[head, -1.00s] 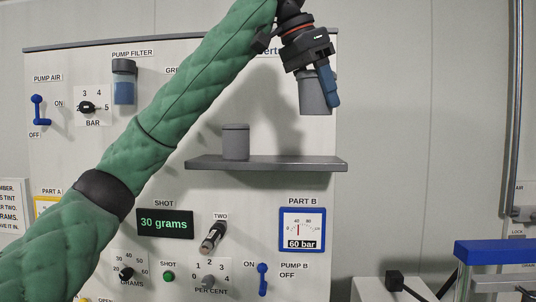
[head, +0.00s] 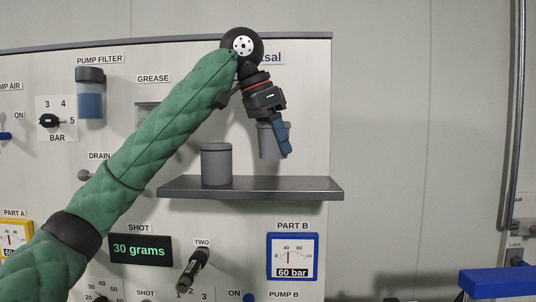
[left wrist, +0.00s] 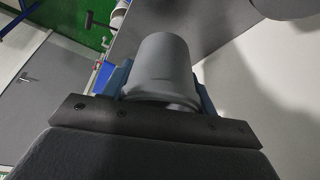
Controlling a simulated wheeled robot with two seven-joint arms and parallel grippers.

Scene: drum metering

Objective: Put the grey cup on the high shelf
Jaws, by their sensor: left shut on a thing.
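My left gripper (head: 279,138) is shut on a grey cup (head: 267,142) and holds it up over the right half of the high shelf (head: 290,188). In the head view a small gap shows between the cup's bottom and the shelf. A second grey cup (head: 216,163), with a darker rim, stands upright on the shelf to the left of the held one. In the left wrist view the held cup (left wrist: 165,62) sits between the two blue fingers of my left gripper (left wrist: 161,88). My right gripper is out of view.
The shelf's right end is bare. A blue-topped thing (head: 498,281) stands at lower right.

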